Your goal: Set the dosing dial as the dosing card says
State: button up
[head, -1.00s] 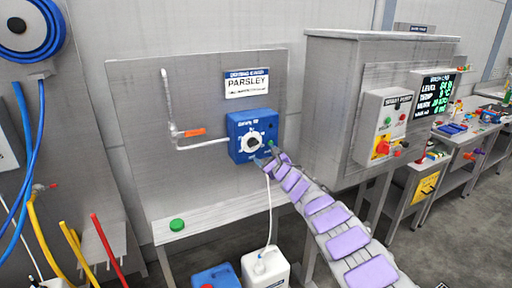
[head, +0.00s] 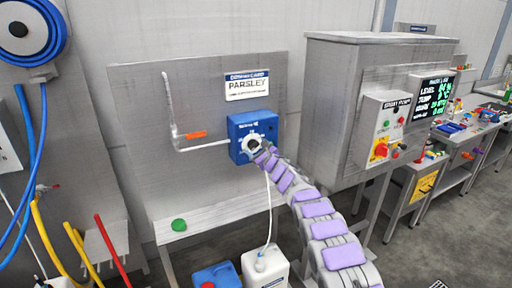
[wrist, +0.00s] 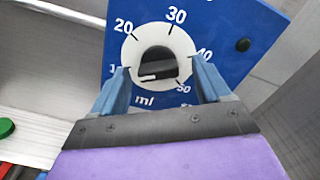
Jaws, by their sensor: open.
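The blue dosing unit (head: 240,125) is mounted on the grey back panel. In the wrist view its white dial (wrist: 185,42) shows marks including 20, 30, 40 and 50, with "ml" below. The dark knob (wrist: 158,62) sits in the middle, its white mark toward the lower left. The exact reading is unclear. The dosing card (head: 247,85) above reads PARSLEY; its small line is illegible. My gripper (wrist: 160,68) is open, with blue fingers on either side of the knob at the dial's lower half. I cannot tell whether they touch the dial. My gripper partly hides the lower scale.
A green button-like object (head: 179,225) lies on the ledge. A white canister (head: 264,270) with a tube stands below. A large grey cabinet (head: 335,110) stands close on the right.

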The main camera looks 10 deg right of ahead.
jog(key=shift+w+a+f+p, duration=0.1)
jog(key=shift+w+f+p, duration=0.05)
jog(key=shift+w+p, duration=0.2)
jog(key=shift+w+a+f+p, duration=0.1)
jog(key=shift+w+p, duration=0.1)
jog(key=shift+w, duration=0.2)
jog(key=c, duration=1)
jog(key=shift+c, duration=0.2)
